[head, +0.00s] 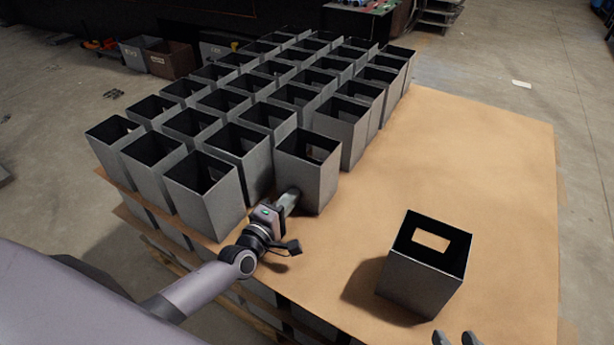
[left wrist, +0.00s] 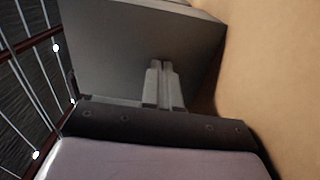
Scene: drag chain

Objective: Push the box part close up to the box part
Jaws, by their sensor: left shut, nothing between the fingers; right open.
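A dark grey open-topped box part (head: 318,185) stands upright at the near right corner of the group of box parts. My left gripper (head: 292,196) is shut and empty, with its fingertips at the near face of this box part. In the left wrist view, the closed fingers (left wrist: 160,68) point at the box part's flat face (left wrist: 110,45); they look close to or touching it. The neighbouring box part (head: 345,128) stands just behind it. A lone box part (head: 415,285) stands apart at the right. My right gripper (head: 458,338) is open at the bottom edge, partly cut off.
Several rows of similar box parts (head: 225,145) fill the left and back of the brown cardboard-covered surface (head: 480,150). The right side of this surface is clear apart from the lone box part. Bins (head: 170,60) stand on the floor behind.

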